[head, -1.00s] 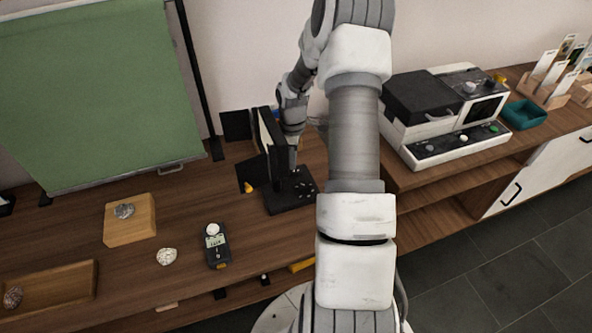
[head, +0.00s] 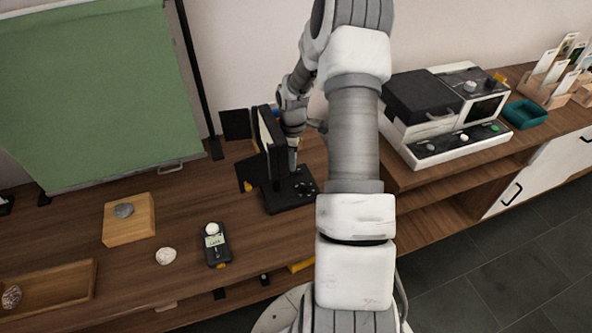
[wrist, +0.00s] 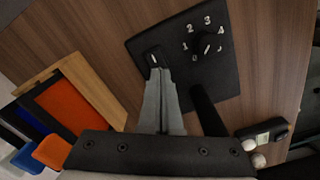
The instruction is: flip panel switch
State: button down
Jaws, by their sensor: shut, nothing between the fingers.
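The black panel base (head: 276,201) stands on the wooden table, with an upright lit panel (head: 268,130) rising from it. In the wrist view the base (wrist: 225,80) carries a rotary dial (wrist: 206,44) ringed by white numerals, and a small black rocker switch (wrist: 153,56) with a white mark to the dial's left. My gripper (wrist: 157,74) is shut, with its fingertips right at the switch's near end and nothing between them. Whether they touch it is unclear. In the head view my gripper (head: 293,162) points down over the base, beside the upright panel; its tips are small there.
A handheld meter (head: 215,244), a pale stone (head: 166,256) and a wooden block (head: 118,233) with a grey stone lie left of the base. A green screen (head: 100,95) stands behind. Framed orange and blue panels (wrist: 70,105) are close left in the wrist view.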

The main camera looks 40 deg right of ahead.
jog(key=shift+f+b, duration=0.35)
jog(key=shift+f, duration=0.2)
jog(key=shift+r+p, duration=2.65)
jog(key=shift+r, duration=0.9)
